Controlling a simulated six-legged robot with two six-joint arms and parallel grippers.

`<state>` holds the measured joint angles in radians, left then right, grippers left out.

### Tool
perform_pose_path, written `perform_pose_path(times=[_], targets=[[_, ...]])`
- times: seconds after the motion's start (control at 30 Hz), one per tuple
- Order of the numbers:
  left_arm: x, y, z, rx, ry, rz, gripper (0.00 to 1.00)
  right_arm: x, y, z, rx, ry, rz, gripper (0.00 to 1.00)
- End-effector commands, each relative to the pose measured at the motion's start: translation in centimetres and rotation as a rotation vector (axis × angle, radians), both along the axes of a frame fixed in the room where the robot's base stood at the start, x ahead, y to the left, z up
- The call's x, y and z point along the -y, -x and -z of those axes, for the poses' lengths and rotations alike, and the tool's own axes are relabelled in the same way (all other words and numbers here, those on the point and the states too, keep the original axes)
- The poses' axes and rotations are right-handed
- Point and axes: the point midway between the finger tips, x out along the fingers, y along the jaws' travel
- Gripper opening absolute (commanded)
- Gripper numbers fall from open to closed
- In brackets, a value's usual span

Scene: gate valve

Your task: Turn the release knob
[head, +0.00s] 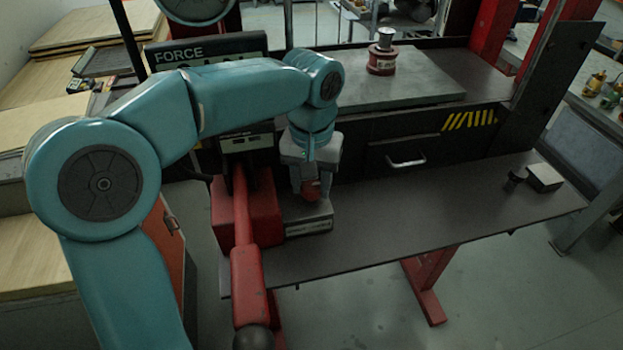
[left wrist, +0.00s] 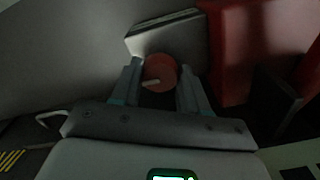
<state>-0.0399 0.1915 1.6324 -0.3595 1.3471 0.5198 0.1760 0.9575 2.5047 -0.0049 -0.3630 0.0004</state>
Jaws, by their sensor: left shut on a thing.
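The release knob (head: 311,189) is a small red round knob above a grey block (head: 308,222) on the press bench. My left gripper (head: 308,182) comes down over it from above and is shut on it. In the left wrist view the knob (left wrist: 160,70) shows as a red disc with a pale pointer mark towards the left. The two fingertips (left wrist: 160,80) of my left gripper lie on either side of it. In the head view the fingers hide part of the knob. My right gripper is not in view.
A red pump body (head: 232,215) with a long red lever (head: 247,270) stands just left of the knob. A "FORCE" display (head: 205,50) is behind my left arm. A red and silver part (head: 382,55) sits on the grey plate. The bench right of the knob is mostly clear.

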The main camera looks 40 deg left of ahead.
Motion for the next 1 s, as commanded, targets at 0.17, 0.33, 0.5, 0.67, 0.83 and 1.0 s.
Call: perform_pose_path(times=[0.17, 0.33, 0.5, 0.67, 0.83, 1.0], targets=[[0.0, 0.0, -0.1, 0.000, 0.001, -0.017, 0.14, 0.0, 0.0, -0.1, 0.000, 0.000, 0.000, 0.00], [0.0, 0.0, -0.1, 0.000, 0.001, -0.016, 0.64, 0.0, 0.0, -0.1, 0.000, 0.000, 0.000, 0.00], [0.0, 0.0, -0.1, 0.000, 0.001, -0.015, 0.70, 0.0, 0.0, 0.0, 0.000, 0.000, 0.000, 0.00], [0.0, 0.0, -0.2, 0.000, 0.001, -0.014, 0.70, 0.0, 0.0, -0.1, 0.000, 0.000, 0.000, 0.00], [0.0, -0.1, -2.3, 0.004, 0.001, -0.015, 0.70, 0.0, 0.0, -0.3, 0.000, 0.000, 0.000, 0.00], [0.0, -0.1, -6.8, 0.006, 0.001, -0.015, 0.70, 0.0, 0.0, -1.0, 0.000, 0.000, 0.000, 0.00]])
